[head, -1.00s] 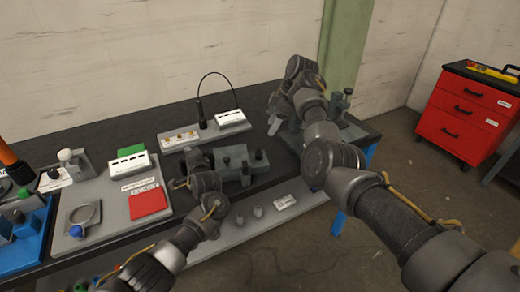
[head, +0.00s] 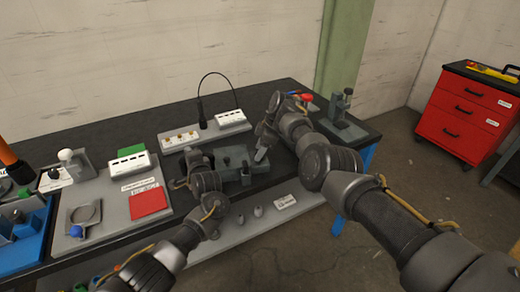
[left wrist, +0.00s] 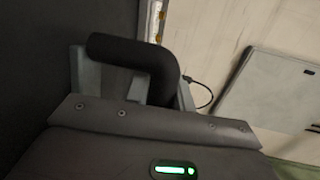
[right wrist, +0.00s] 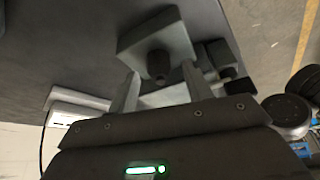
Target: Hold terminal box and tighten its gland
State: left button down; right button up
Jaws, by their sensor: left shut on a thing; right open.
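The grey terminal box (head: 236,155) stands on the dark bench in the middle of the head view, with dark knob-like parts around it. My left gripper (head: 183,180) is at its left side, its fingertips partly hidden. In the left wrist view its fingers stand either side of a black bent part (left wrist: 135,52), and it is shut on it. My right gripper (head: 262,152) is open, just right of the box. In the right wrist view a grey block (right wrist: 140,38) with a black round gland (right wrist: 158,65) lies beyond and between the open fingers, apparently not gripped.
A socket strip on a grey plate (head: 180,140) with a black cable is behind the box. A grey stand (head: 343,125) is at the bench's right end. A grey board with a red square (head: 148,203) lies left. A grey front ledge (head: 245,232) carries small pegs. A red drawer cabinet (head: 465,115) stands right.

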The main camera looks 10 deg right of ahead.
jog(key=shift+c, duration=0.3)
jog(key=c, duration=0.9)
